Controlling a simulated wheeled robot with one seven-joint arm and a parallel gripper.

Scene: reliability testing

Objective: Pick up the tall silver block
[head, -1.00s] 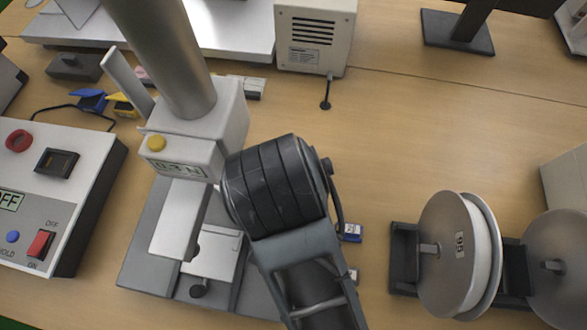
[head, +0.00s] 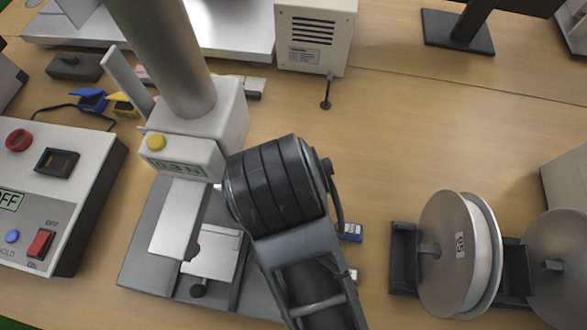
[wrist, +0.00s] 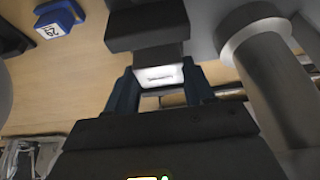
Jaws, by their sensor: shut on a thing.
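In the wrist view, the two dark fingers of my gripper (wrist: 159,70) stand on either side of a small bright silver-white block (wrist: 160,77). The gripper is shut on this block, which I take to be the tall silver block. Only its near end shows, so its height cannot be told. A dark block-shaped part (wrist: 146,27) lies just beyond it; whether they touch is unclear. In the head view, my dark wrist hides the gripper and the held block, beside the test stand (head: 185,158).
A control box (head: 75,175) with a red switch stands at left. Metal spools (head: 455,255) on a dark holder stand at right. A small blue item (head: 351,233) lies right of my arm, and a beige box (head: 314,38) stands behind. The table's centre right is clear.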

